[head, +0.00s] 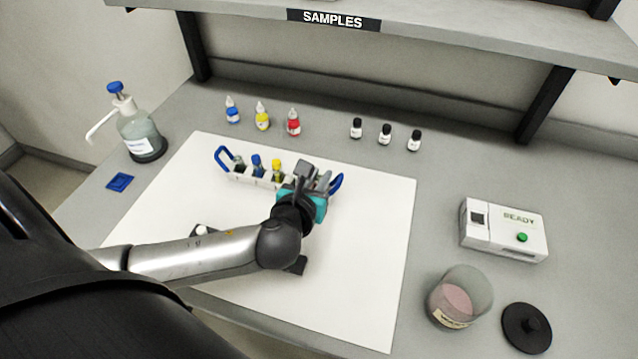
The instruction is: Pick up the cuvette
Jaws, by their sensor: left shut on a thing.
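A white rack (234,178) with blue end handles stands on the white mat. Capped cuvettes stand in it, one with a blue cap (257,164) and one with a yellow cap (277,168). My left gripper (318,180) is over the right end of the rack, pointing down and away from me. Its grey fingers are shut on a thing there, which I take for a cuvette. The fingers and the teal-banded wrist hide the held cuvette, so I cannot tell its cap colour or whether it is clear of the rack. My right gripper is not in view.
Dropper bottles (262,117) and small black-capped vials (385,134) stand behind the mat (365,250). A pump bottle (140,135) is at left. The spectrometer (505,232) reads READY at right, near a jar (460,300) and black lid (526,328). The mat's right half is clear.

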